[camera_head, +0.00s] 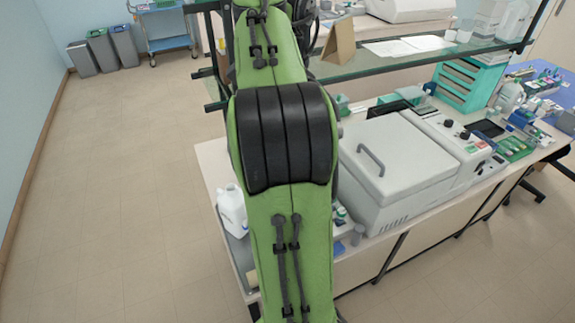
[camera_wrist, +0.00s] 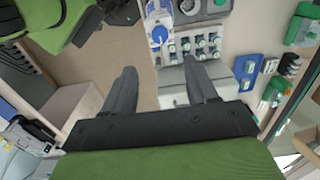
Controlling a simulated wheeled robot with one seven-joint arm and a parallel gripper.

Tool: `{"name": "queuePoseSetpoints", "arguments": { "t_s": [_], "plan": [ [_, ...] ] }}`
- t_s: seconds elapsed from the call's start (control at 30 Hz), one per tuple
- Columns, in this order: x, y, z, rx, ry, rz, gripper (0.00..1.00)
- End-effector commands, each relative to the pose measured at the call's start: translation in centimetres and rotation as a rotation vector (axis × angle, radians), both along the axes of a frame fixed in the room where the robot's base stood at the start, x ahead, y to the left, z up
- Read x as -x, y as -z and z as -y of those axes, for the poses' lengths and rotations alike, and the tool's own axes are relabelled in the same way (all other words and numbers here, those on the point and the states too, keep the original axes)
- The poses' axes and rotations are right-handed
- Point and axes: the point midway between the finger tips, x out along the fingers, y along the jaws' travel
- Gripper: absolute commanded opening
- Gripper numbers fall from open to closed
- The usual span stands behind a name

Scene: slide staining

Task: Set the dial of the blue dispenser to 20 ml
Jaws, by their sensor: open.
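What looks like the blue dispenser (camera_wrist: 157,34), a blue part on a white body, stands in the upper middle of the wrist view. It is beyond my gripper's fingertips and apart from them. Its dial and any setting are too small to read. My gripper (camera_wrist: 160,66) is open, with two dark fingers spread and nothing seen between them. In the head view my green arm covers the middle of the bench, and I cannot make out my gripper or the dispenser there.
Several small capped bottles (camera_wrist: 202,46) stand just right of the dispenser. A blue rack (camera_wrist: 248,70) is farther right. In the head view, a white jug (camera_head: 232,210) stands at the bench's left end, a large lidded machine (camera_head: 395,165) at right, and a glass shelf (camera_head: 385,60) above.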

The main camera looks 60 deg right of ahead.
Motion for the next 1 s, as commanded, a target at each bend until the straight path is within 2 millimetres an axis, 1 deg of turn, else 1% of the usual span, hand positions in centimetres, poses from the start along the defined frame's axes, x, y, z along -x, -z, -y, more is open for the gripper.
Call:
{"name": "queuePoseSetpoints", "arguments": {
  "t_s": [0.27, 0.6, 0.7, 0.8, 0.9, 1.0],
  "plan": [
    [0.2, 1.7, 0.0, 0.005, 0.000, -0.002, 0.57],
    [0.2, 4.7, 0.0, 0.004, 0.000, -0.001, 0.57],
    [0.2, 7.9, 0.0, 0.003, -0.001, -0.002, 0.57],
    [0.2, 10.3, 0.0, 0.003, -0.002, -0.003, 0.57],
    [0.1, 11.7, -0.1, 0.003, -0.003, -0.002, 0.57],
    [0.1, 12.4, -0.1, 0.004, -0.005, -0.001, 0.57]
  ]
}}
